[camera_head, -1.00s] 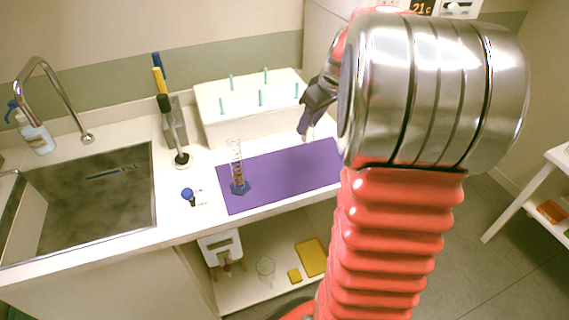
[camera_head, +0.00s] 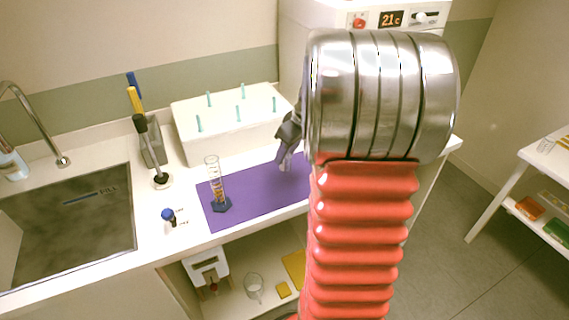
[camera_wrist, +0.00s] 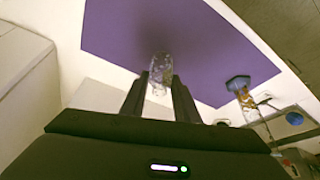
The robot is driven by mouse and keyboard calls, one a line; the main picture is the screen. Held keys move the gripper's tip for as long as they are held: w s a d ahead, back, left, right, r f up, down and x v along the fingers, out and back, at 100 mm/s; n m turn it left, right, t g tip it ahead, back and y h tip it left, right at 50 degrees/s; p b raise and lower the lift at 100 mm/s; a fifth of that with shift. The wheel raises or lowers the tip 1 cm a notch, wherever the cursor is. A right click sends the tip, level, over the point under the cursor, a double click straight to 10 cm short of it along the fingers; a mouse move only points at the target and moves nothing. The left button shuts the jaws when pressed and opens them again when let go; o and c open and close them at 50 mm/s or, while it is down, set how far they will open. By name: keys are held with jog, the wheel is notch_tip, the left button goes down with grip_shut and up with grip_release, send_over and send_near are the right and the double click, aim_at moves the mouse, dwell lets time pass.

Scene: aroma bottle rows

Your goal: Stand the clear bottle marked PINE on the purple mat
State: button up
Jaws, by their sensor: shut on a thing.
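My gripper (camera_wrist: 160,88) is shut on a clear bottle (camera_wrist: 160,68), which shows between the fingertips in the wrist view. No marking on it can be read. Behind the bottle in that view lies the purple mat (camera_wrist: 120,30); whether the bottle touches it I cannot tell. In the head view, my gripper (camera_head: 284,163) is over the right part of the purple mat (camera_head: 255,190), and the bottle is hardly visible there. My arm hides the mat's right end.
A glass cylinder with a blue foot (camera_head: 214,183) stands on the mat's left part. A small blue-capped bottle (camera_head: 169,217) stands left of the mat. A white drying rack with pegs (camera_head: 225,138) is behind it. The sink (camera_head: 65,225) is at left. The mat's middle is clear.

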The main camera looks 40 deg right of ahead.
aim_at(288, 159)
jog(key=shift+f, duration=1.85)
jog(key=shift+f, duration=0.1)
jog(key=o, duration=1.1)
jog(key=v, duration=1.2)
